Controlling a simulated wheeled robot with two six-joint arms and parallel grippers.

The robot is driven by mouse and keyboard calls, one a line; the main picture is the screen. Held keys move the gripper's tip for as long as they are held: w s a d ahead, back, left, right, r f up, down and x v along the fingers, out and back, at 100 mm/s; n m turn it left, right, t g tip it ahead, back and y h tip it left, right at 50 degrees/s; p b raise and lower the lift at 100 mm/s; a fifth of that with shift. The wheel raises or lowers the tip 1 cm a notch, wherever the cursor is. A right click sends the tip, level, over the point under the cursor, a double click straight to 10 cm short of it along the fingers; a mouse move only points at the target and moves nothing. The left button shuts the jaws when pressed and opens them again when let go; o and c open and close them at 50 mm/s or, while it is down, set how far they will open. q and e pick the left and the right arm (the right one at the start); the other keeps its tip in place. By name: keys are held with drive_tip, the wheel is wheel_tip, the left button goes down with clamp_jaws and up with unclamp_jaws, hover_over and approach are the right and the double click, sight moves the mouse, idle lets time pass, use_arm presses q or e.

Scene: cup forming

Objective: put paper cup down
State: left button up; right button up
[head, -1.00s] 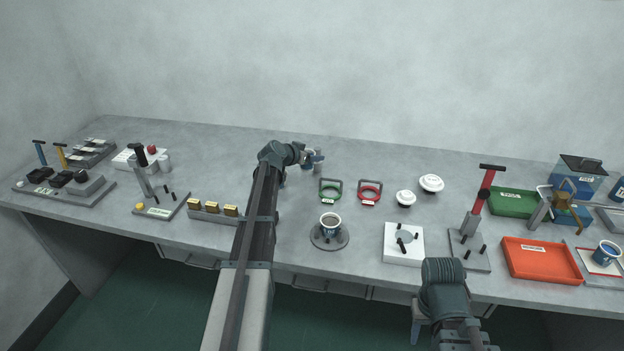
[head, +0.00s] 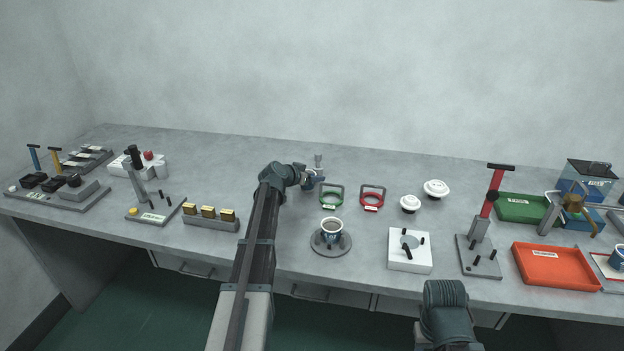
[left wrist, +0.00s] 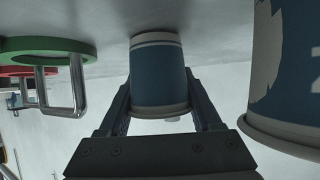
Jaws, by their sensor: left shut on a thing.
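My left gripper (head: 312,180) is shut on a blue paper cup (left wrist: 158,75) with pale bands. In the head view the held cup is small and partly covered by the gripper, just left of the green ring holder (head: 331,196). The left wrist view is upside down. It shows the cup between both fingers, its base end close to the grey table (left wrist: 115,50). I cannot tell whether it touches. My right gripper is out of view; only part of that arm shows at the bottom.
Another large blue cup (left wrist: 285,70) is close at the right of the left wrist view. A grey post (head: 318,160) stands behind the gripper. A red ring holder (head: 372,197), white lids (head: 436,188) and a coffee cup (head: 331,229) on a round stand are nearby.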

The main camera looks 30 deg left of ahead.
use_arm(q)
drive_tip(key=shift+f, duration=0.1)
drive_tip(key=shift+f, duration=0.15)
drive_tip(key=o, duration=1.3)
